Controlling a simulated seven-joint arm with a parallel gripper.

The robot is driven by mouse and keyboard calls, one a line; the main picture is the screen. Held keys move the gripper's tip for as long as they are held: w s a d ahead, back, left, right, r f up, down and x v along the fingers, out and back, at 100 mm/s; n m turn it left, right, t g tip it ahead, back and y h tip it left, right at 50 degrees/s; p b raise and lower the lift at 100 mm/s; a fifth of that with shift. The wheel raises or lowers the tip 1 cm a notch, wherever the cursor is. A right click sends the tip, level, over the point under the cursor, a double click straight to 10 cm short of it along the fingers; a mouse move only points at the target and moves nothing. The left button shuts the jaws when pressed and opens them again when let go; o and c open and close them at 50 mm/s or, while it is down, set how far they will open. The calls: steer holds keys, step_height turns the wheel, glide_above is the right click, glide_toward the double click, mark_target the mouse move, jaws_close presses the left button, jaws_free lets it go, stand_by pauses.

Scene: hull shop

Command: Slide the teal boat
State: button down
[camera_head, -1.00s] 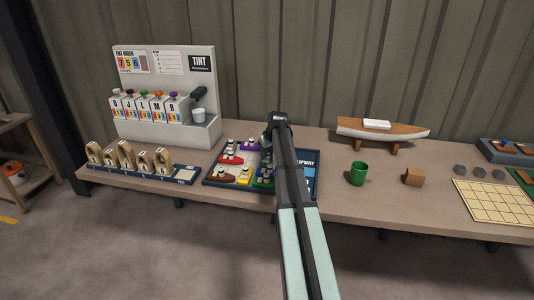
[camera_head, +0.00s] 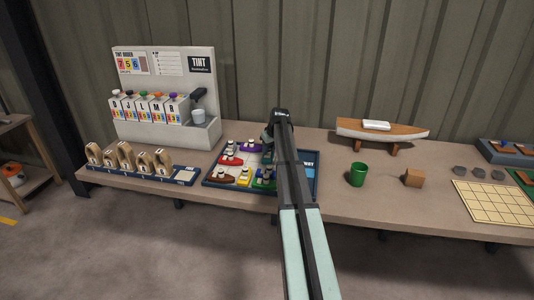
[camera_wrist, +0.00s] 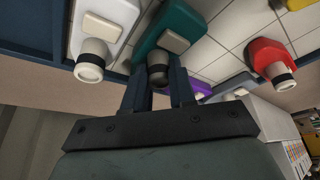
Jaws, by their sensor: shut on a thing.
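The teal boat (camera_wrist: 178,25) shows at the top middle of the wrist view, a flat teal hull with a cream block on its deck and a dark-banded funnel. My gripper (camera_wrist: 159,80) is shut on that funnel, one finger on each side. The boat lies on a pale tiled puzzle board, whose blue frame (camera_head: 317,180) shows in the head view.
In the wrist view a white boat (camera_wrist: 100,20) lies close left of the teal one, a purple boat (camera_wrist: 199,87) close by, and a red boat (camera_wrist: 270,58) to the right. Pale tiles between teal and red look free. A green cup (camera_head: 357,175) stands right of the board.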

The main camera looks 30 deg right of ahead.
steer(key=shift+w+d, duration=0.9)
steer(key=c, duration=0.9)
jaws_free()
steer(key=v, duration=1.4)
steer(key=shift+w+f, duration=0.1)
